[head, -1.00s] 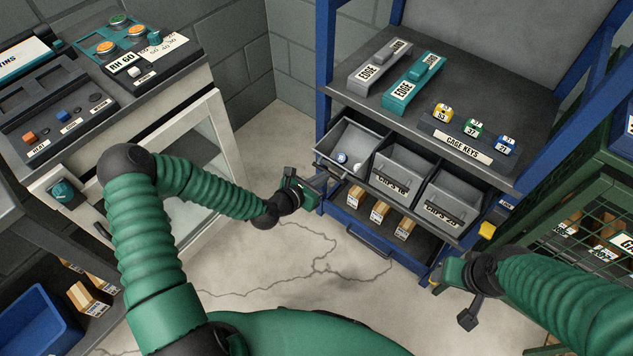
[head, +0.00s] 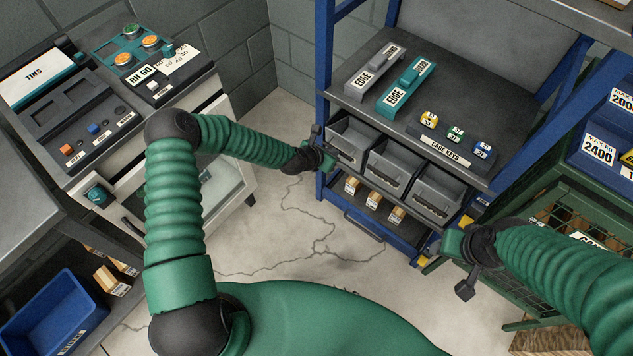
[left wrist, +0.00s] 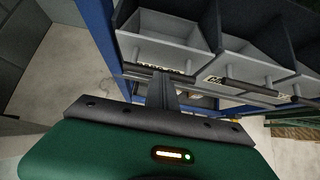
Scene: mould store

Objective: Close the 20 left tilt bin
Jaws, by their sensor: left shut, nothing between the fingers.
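The left tilt bin (head: 352,134) is the leftmost of three grey bins under the bench top of the blue rack. Its open top and grey front show in the head view, and its front sits about level with its neighbours. It also shows in the left wrist view (left wrist: 165,48), with a dark bar along its lower front. My left gripper (head: 341,157) is shut and empty at the lower left of this bin's front. Its fingers point at the bin in the left wrist view (left wrist: 161,82); contact is unclear. My right gripper (head: 447,247) hangs low at the right, its fingers unclear.
The middle bin (head: 390,165) and right bin (head: 436,188) stand alongside. Small boxes (head: 373,202) lie on the shelf below. Edge tools (head: 405,85) and cage keys (head: 455,134) lie on the bench top. The control cabinet (head: 105,85) stands left, a green cage (head: 560,220) right. Cracked floor between is clear.

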